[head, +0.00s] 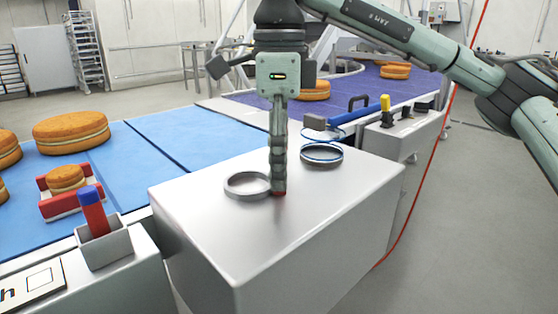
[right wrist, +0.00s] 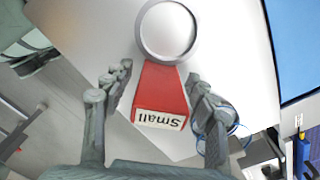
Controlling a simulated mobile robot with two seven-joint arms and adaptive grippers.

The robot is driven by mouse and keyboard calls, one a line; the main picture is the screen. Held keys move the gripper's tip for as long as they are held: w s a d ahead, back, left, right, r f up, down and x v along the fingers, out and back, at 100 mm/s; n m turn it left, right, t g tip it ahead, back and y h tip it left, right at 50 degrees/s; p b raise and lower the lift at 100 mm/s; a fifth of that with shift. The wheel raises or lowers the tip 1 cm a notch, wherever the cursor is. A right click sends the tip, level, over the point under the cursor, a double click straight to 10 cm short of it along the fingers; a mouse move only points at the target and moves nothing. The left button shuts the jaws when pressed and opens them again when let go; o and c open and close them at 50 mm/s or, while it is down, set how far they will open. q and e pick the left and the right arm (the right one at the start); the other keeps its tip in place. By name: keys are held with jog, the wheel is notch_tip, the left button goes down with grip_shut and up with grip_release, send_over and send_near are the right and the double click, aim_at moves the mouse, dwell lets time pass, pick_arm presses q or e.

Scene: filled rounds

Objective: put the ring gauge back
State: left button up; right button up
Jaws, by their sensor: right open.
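The ring gauge is a grey metal ring (head: 247,186) with a red handle marked "Small" (right wrist: 160,95). It lies flat on the steel box top (head: 235,230). The ring (right wrist: 167,30) also shows in the right wrist view. My right gripper (head: 279,190) points down at the handle end. In the right wrist view it is open, with one finger on each side of the red handle. The head view hides most of the handle behind the fingers. A second ring, grey with blue rims (head: 322,153), stands farther back on the box top. My left gripper is not in view.
A blue belt (head: 150,140) with filled rounds (head: 70,132) runs at the left. A small round sits in a red and white holder (head: 62,203) there. A grey cup (head: 103,246) holds a red and blue stick. The box top's front right is clear.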

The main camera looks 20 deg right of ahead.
notch_tip(320, 180, up, 4)
jog(key=shift+f, duration=0.15)
notch_tip(320, 180, up, 6)
jog(key=shift+f+p, duration=0.25)
jog(key=shift+p, duration=0.5)
jog(key=shift+r, duration=0.9)
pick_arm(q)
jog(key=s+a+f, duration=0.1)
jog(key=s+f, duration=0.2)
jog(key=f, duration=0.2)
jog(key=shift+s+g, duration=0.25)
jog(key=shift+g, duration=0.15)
pick_arm(e)
jog(key=shift+r, duration=0.4)
